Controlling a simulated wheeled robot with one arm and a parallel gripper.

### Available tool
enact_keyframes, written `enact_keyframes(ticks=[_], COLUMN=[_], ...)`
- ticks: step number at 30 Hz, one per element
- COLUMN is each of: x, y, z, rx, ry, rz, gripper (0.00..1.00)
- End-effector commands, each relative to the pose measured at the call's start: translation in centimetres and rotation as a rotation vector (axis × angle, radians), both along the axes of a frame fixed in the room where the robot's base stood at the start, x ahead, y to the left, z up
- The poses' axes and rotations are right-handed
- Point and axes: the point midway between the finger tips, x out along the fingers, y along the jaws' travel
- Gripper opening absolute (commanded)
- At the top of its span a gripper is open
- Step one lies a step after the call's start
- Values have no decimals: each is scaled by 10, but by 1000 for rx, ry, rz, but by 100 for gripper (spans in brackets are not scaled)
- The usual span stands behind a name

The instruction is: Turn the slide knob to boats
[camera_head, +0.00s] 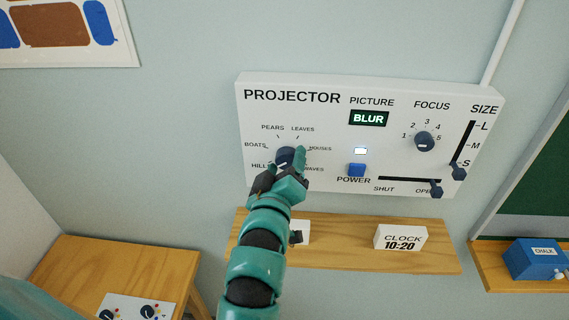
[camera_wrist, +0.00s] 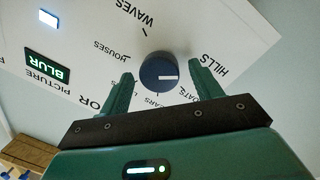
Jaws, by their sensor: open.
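The slide knob (camera_head: 284,154) is a round dark blue dial on the left of the white projector panel (camera_head: 320,125), ringed by picture names; BOATS is at its left in the head view. In the wrist view the slide knob (camera_wrist: 158,72) has a white mark pointing right, towards the HILLS and BOATS side; I cannot tell which of the two exactly. My gripper (camera_head: 283,170) is in front of the knob and partly covers it. In the wrist view my gripper (camera_wrist: 160,70) is open, one finger on each side of the knob, with gaps visible.
The panel also carries a focus knob (camera_head: 424,141), a blue power button (camera_head: 356,170), a shutter slider (camera_head: 436,188) and a size slider (camera_head: 458,172). The picture display (camera_head: 369,118) reads BLUR. Below is a wooden shelf (camera_head: 340,256) with a clock card (camera_head: 401,238). A wooden table (camera_head: 75,260) stands lower left.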

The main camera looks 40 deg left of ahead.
Motion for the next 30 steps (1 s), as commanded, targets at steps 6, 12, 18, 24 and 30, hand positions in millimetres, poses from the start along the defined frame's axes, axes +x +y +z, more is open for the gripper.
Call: enact_keyframes(ticks=[6,12,18,24,30], x=[0,0,0,-1,-1], y=[0,0,0,0,-1], z=[0,0,-1,-4,-6], rx=[0,0,12,71,194], ry=[0,0,6,41,113], rz=[0,0,0,-1,0], gripper=[54,20,20,20,20])
